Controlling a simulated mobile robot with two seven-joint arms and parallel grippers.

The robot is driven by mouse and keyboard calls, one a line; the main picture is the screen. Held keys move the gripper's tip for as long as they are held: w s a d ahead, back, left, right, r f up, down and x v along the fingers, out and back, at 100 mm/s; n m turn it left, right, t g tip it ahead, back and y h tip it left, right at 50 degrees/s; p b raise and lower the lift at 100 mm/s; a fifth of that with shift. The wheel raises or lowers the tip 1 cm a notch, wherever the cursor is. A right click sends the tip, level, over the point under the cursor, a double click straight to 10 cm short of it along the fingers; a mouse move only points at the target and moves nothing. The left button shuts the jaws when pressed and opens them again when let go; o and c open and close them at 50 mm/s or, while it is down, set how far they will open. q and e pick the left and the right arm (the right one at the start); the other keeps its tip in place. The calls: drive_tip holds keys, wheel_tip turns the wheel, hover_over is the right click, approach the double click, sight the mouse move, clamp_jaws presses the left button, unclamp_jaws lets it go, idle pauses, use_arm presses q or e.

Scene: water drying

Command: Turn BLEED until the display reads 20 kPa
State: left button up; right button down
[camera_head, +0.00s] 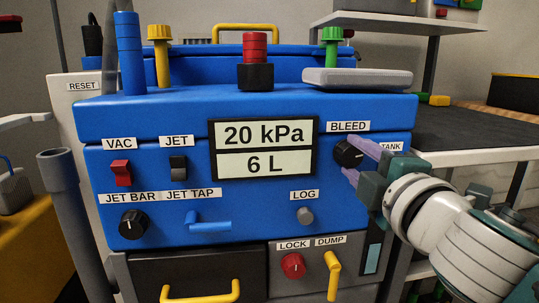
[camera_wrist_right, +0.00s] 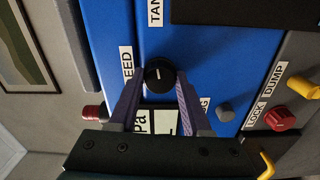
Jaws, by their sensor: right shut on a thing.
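The BLEED knob (camera_head: 348,153) is a round black dial with a white mark, on the blue panel right of the display. The display (camera_head: 264,148) reads 20 kPa on its upper line and 6 L on its lower line. My right gripper (camera_head: 355,160) comes in from the right and is shut on the BLEED knob, one purple finger on each side. In the right wrist view the knob (camera_wrist_right: 159,75) sits between the two fingertips, and its white mark shows. The BLEED label (camera_head: 348,127) is above it.
A JET BAR knob (camera_head: 132,223), a blue JET TAP lever (camera_head: 208,222), red and black switches, and a grey LOG button (camera_head: 305,215) share the panel. A red LOCK knob (camera_head: 292,266) and yellow DUMP handle (camera_head: 333,275) are below. A dark-topped bench (camera_head: 470,135) stands at right.

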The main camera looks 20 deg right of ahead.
drive_tip(key=shift+c, duration=1.8)
unclamp_jaws()
drive_tip(key=shift+s, duration=0.1)
drive_tip(key=v, duration=0.9)
drive_tip(key=shift+s+a, duration=0.2)
drive_tip(key=shift+s, duration=0.15)
